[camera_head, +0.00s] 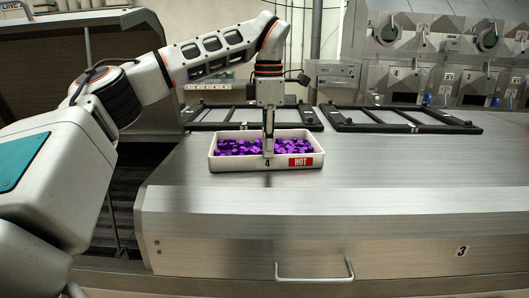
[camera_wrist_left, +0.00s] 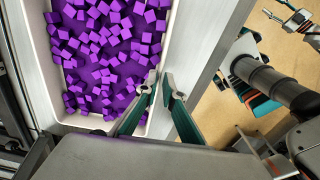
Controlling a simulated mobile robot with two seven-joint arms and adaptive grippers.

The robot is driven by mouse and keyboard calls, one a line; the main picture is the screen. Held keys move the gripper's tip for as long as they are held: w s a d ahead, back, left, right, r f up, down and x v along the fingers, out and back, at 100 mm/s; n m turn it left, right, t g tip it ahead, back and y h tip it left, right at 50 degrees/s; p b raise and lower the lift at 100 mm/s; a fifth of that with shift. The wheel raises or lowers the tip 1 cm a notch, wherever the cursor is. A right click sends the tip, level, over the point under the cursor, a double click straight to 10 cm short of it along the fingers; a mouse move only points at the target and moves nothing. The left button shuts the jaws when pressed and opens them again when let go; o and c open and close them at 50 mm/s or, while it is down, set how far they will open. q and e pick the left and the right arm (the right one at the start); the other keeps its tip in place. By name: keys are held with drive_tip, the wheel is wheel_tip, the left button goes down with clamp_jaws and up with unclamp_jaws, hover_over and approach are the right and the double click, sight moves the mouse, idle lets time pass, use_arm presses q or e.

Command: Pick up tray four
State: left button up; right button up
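Tray four (camera_head: 230,164) is a white rectangular tray full of small purple cubes, with a "4" and a red "HOT" label on its front. It stands level on the metal counter, and I see no gap under it. My left gripper (camera_head: 268,151) points down at the middle of its front wall. In the left wrist view, the fingers (camera_wrist_left: 161,86) are on either side of the tray's wall (camera_wrist_left: 169,28), close together with the wall between them. What looks like my right gripper (camera_wrist_left: 281,16) shows small at the upper right of that view; its state is unclear.
Two black open frames (camera_head: 250,126) and (camera_head: 400,130) lie on the counter (camera_head: 400,165) behind the tray. A drawer handle (camera_head: 314,279) and a "3" are on the counter's front. Machines with round knobs stand at the back right. The counter right of the tray is clear.

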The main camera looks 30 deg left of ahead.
sight(267, 169)
use_arm(q)
drive_tip(key=shift+a+f, duration=0.1)
drive_tip(key=shift+f, duration=1.75)
clamp_jaws()
drive_tip(key=shift+r, duration=0.1)
